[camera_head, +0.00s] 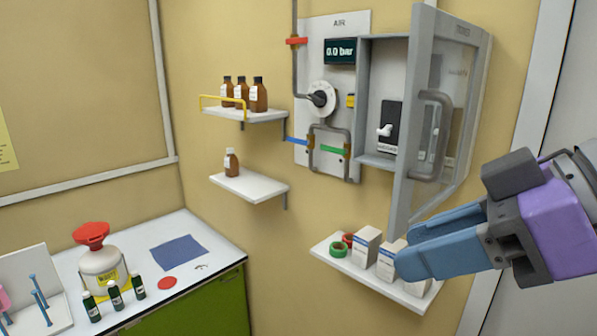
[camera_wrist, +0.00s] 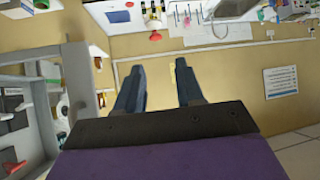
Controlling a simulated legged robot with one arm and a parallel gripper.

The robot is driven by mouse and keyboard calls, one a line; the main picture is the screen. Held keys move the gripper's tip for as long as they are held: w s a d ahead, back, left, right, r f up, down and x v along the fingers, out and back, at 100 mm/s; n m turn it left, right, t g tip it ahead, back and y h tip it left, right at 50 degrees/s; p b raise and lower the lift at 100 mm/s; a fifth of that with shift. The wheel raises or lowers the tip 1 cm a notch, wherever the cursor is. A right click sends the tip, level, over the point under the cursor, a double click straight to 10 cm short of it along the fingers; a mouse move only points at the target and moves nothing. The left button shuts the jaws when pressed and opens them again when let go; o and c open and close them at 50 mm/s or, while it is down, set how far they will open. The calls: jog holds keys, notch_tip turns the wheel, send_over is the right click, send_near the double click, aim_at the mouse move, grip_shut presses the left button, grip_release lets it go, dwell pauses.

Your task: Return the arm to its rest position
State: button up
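My gripper (camera_head: 404,251) is at the right of the head view, with blue fingers and a purple body. Its fingers point left, in front of the small white shelf and below the open cabinet door. In the wrist view my gripper (camera_wrist: 159,64) shows its two fingers apart with nothing between them. The rest of my arm leaves the head view at the right edge, so its full pose is hidden.
The grey cabinet door (camera_head: 424,190) stands open close to my gripper. The lower shelf (camera_head: 335,262) holds white boxes (camera_head: 367,246) and tape rolls. Brown bottles stand on two wall shelves. A counter (camera_head: 215,240) with bottles is at the lower left.

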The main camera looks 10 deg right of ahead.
jog(key=w+a+f+m+g+h+b, duration=0.1)
jog(key=a+f+m+g+h+b, duration=0.15)
jog(key=f, duration=0.95)
jog(key=a+f+m+g+h+b, duration=0.1)
jog(key=a+f+g+h, duration=0.2)
jog(key=f, duration=0.9)
jog(key=s+d+f+m+g+h+b, duration=0.1)
jog(key=s+f+m+b, duration=0.1)
jog(key=f, duration=0.9)
jog(key=s+d+f+m+g+h+b, duration=0.1)
jog(key=s+f+m, duration=0.3)
jog(key=f, duration=0.7)
jog(key=shift+s+d+g+b, duration=0.45)
jog(key=shift+s+d+g, duration=0.2)
jog(key=shift+s, duration=0.35)
jog(key=shift+f+h, duration=0.1)
jog(key=shift+h, duration=0.15)
